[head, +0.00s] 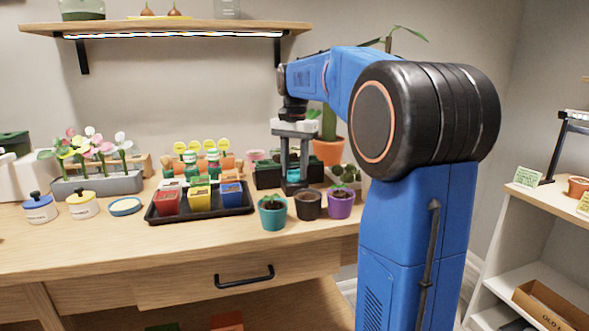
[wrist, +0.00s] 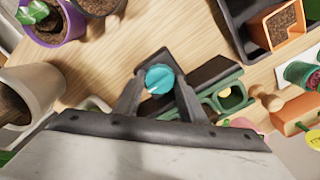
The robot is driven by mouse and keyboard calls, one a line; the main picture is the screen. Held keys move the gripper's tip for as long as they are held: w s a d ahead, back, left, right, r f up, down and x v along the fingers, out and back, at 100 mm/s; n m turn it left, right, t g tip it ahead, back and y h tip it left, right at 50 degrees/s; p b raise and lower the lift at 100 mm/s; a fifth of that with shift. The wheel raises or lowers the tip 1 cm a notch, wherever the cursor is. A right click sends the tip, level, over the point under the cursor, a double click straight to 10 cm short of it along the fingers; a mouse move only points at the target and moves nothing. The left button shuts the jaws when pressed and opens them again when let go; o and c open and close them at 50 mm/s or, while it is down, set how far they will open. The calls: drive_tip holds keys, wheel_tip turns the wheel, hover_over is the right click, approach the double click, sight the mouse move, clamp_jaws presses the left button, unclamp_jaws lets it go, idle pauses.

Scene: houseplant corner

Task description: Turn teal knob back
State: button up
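The teal knob (wrist: 160,79) is a small round cap with a pale pointer mark, seen from above in the wrist view. The mark points to the lower left of that picture. In the head view a bit of the teal knob (head: 293,174) shows between my fingers. My gripper (head: 294,184) points straight down with a finger on each side of the knob. In the wrist view both fingers of my gripper (wrist: 160,88) lie against the knob's sides, with no clear gap.
Teal (head: 272,212), dark (head: 308,205) and purple (head: 340,204) pots stand close in front. A black tray (head: 205,217) with colored pots is to the left. A terracotta pot (head: 330,150) is behind. A lit shelf (head: 170,28) hangs above. The bench's front strip is clear.

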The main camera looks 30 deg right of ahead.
drive_tip(key=shift+n, duration=0.4)
drive_tip(key=n, duration=0.3)
drive_tip(key=shift+n, duration=0.3)
drive_tip(key=n, duration=0.4)
drive_tip(key=shift+n, duration=0.3)
drive_tip(key=n, duration=0.4)
drive_tip(key=shift+n, duration=2.4)
drive_tip(key=o, duration=0.8)
drive_tip(key=shift+r, duration=0.1)
